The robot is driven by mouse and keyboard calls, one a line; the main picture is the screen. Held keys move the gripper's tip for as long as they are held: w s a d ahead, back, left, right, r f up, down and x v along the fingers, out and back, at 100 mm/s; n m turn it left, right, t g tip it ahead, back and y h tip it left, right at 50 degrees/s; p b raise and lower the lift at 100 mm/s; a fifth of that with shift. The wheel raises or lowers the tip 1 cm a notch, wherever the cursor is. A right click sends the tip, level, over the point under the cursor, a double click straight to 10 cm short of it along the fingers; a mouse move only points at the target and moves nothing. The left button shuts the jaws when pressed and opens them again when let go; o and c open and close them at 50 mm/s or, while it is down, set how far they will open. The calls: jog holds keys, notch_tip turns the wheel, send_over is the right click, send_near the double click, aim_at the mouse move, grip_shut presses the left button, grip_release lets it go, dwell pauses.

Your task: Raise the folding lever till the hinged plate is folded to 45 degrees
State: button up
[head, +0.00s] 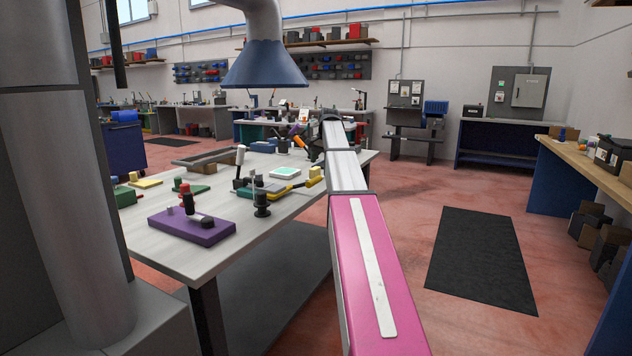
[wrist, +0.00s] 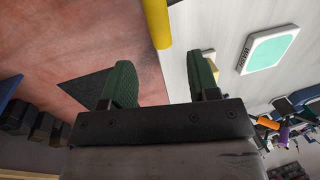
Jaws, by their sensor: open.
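My gripper (wrist: 160,62) shows in the wrist view with its two green fingers wide apart and nothing between them. A yellow rounded bar, which looks like the folding lever (wrist: 157,22), lies beyond the fingertips, roughly in line with the gap. In the head view a yellow grip (head: 315,172) sits at the right edge of the workbench, below the end of my arm. The plate's angle cannot be made out. My fingers are too small to tell in the head view.
The workbench (head: 190,258) also holds a purple block with a knob (head: 192,226), a black post (head: 262,204) and a white panel with a teal face (head: 284,172), also in the wrist view (wrist: 268,50). Floor right of the bench is free around a dark mat (head: 480,258).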

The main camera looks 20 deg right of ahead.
aim_at(317, 177)
jog(key=f, duration=0.3)
jog(key=a+f, duration=0.1)
jog(key=f, duration=0.2)
jog(key=w+f, duration=0.1)
jog(key=f, duration=0.2)
jog(key=shift+w+a, duration=0.1)
jog(key=shift+a, duration=0.05)
grip_shut()
